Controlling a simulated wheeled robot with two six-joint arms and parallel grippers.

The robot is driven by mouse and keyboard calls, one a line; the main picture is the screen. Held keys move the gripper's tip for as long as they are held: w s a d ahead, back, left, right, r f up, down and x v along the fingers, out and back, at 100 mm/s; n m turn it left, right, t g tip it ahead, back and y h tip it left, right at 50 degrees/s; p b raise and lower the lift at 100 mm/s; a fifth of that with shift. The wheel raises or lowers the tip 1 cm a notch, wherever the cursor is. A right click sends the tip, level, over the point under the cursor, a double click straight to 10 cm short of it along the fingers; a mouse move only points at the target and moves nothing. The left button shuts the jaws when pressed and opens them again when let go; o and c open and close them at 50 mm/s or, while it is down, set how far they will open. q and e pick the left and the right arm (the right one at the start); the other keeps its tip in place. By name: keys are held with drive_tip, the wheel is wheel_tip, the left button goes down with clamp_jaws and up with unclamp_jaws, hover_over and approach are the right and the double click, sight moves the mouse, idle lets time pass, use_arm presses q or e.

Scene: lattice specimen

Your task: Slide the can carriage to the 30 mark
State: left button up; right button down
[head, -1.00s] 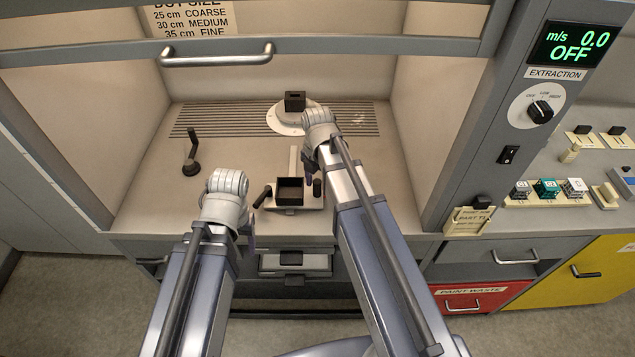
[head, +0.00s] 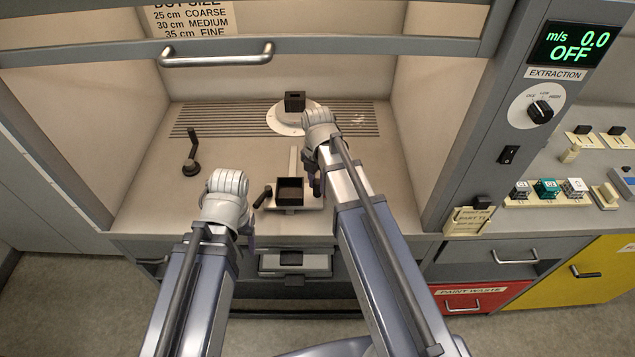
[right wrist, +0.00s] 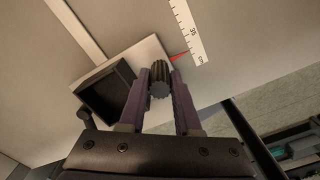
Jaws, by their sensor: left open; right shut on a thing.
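The can carriage (head: 310,203) is a pale plate with a square black open box (head: 290,190), a black lever on its left and a ribbed dark knob (right wrist: 160,88) on its right. It sits on a pale rail near the front of the booth floor. In the right wrist view, a red pointer (right wrist: 179,57) on the carriage lies beside a white scale (right wrist: 186,28), near the 35 label. My right gripper (right wrist: 160,75) is shut on the knob, a finger on each side. My left gripper (head: 247,238) is open and empty, left of the carriage.
A round pale turntable (head: 285,121) with a black block (head: 294,101) stands behind the carriage. A black crank lever (head: 191,155) stands at left. The raised sash with its handle (head: 217,60) crosses above. Floor between the carriage and turntable is clear beside the rail.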

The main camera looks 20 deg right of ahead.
idle(0.6)
drive_tip(key=shift+w+d, duration=0.3)
drive_tip(key=shift+w, duration=0.85)
drive_tip(key=shift+w+d, duration=0.35)
drive_tip(key=shift+w, duration=0.8)
drive_tip(key=shift+w+d, duration=0.3)
drive_tip(key=shift+w, duration=0.85)
drive_tip(key=c, duration=0.5)
unclamp_jaws()
drive_tip(key=shift+s, duration=0.1)
wheel_tip(320, 180, up, 6)
drive_tip(key=p, duration=0.6)
drive_tip(key=shift+r, duration=0.15)
wheel_tip(320, 180, up, 8)
drive_tip(key=p, duration=0.7)
drive_tip(key=shift+f+p, duration=0.25)
drive_tip(key=shift+p, duration=0.15)
